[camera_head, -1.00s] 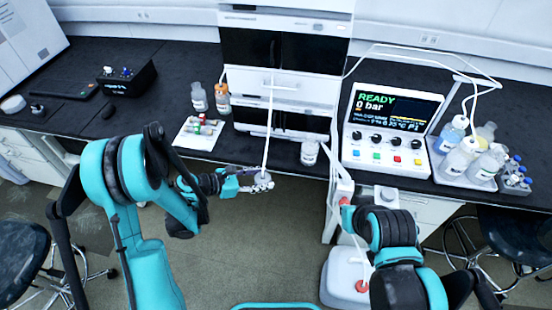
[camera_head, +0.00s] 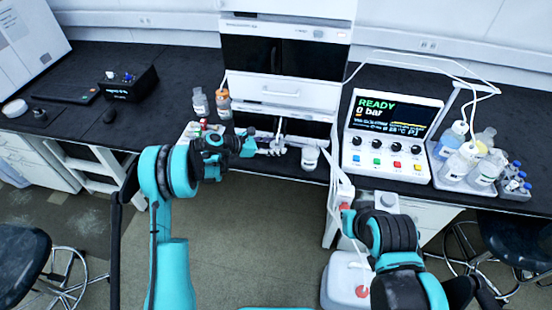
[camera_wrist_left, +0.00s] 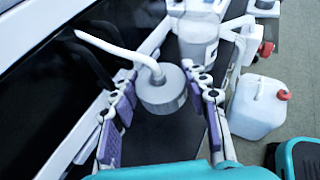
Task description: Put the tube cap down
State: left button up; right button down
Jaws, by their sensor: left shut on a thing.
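The tube cap (camera_wrist_left: 162,88) is a round grey cap with a bent white tube coming out of its top. My left gripper (camera_wrist_left: 160,98) is shut on it, with one padded finger on each side. In the head view my left gripper (camera_head: 272,150) is over the front edge of the bench, before the white instrument stack. A white, labelled bottle (camera_head: 310,157) stands just to its right; it also shows beyond the cap in the left wrist view (camera_wrist_left: 198,36). My right gripper (camera_head: 347,212) is low at the bench front, and its fingers are too unclear to read.
The instrument stack (camera_head: 285,95) rises close behind the left gripper. Small bottles (camera_head: 200,103) stand left of it, near a partly hidden tray with vials. The control box (camera_head: 390,145) and a bottle tray (camera_head: 465,178) are at right. A white canister (camera_head: 345,280) is on the floor.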

aim_at(276, 160)
pick_arm(q)
jog(key=shift+f+b, duration=0.55)
jog(key=shift+f, duration=1)
jog(key=f, duration=0.1)
jog(key=f+b, duration=0.2)
jog(key=f, duration=0.1)
jog(key=shift+w+f, duration=0.1)
jog(key=shift+w, duration=0.2)
jog(key=shift+r, duration=0.2)
jog(key=shift+f, duration=0.1)
jog(key=o, duration=1.2)
jog(key=shift+f, duration=0.1)
jog(key=shift+c, duration=0.2)
